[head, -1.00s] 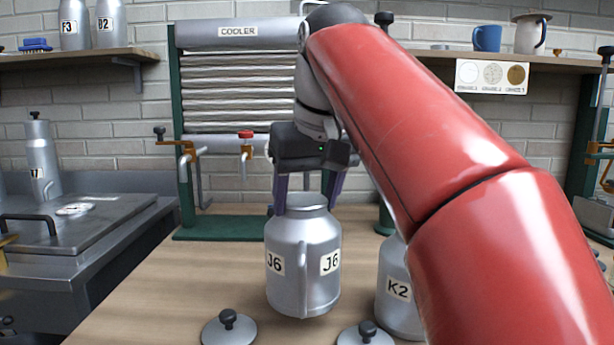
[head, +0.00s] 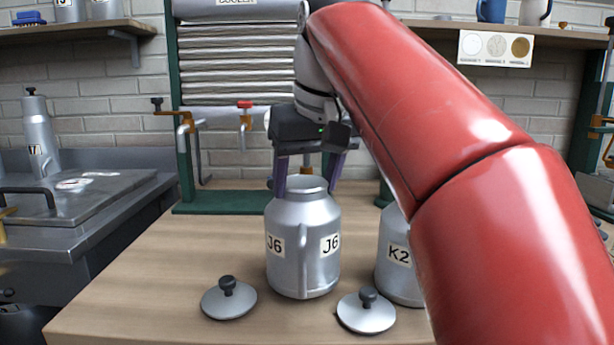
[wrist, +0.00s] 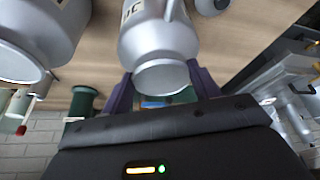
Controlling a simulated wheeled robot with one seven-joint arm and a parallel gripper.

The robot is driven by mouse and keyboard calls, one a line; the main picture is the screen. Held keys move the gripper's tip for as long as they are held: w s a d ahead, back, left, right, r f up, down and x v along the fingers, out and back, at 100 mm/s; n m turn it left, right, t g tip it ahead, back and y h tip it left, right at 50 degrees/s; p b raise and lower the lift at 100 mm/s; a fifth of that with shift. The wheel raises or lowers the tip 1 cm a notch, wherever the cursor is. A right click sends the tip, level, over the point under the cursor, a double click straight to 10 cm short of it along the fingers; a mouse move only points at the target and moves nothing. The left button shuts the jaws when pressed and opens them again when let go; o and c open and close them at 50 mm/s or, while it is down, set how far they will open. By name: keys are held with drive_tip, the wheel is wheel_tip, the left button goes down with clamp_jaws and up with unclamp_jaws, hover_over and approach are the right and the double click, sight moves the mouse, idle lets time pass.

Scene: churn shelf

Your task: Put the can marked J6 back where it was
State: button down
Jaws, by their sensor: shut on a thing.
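The can marked J6 (head: 303,262) is a silver, lidless can with a side handle, standing upright at the middle of the wooden bench. My gripper (head: 309,182) is above it, its purple fingers shut on the can's neck. I cannot tell whether the can's base touches the bench. In the wrist view, the J6 can (wrist: 158,42) sits between the fingers (wrist: 163,88).
The can marked K2 (head: 397,270) stands close on the right, partly behind my red arm. Two loose lids, a left lid (head: 229,302) and a right lid (head: 366,313), lie in front. The green-framed cooler (head: 240,100) stands behind. Bare bench is at left.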

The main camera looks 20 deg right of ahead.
drive_tip(key=shift+f+b, duration=0.4)
drive_tip(key=shift+f, duration=0.05)
drive_tip(key=c, duration=0.5)
unclamp_jaws()
drive_tip(key=shift+s, duration=0.1)
drive_tip(key=shift+o, duration=1)
drive_tip(key=shift+f, duration=0.15)
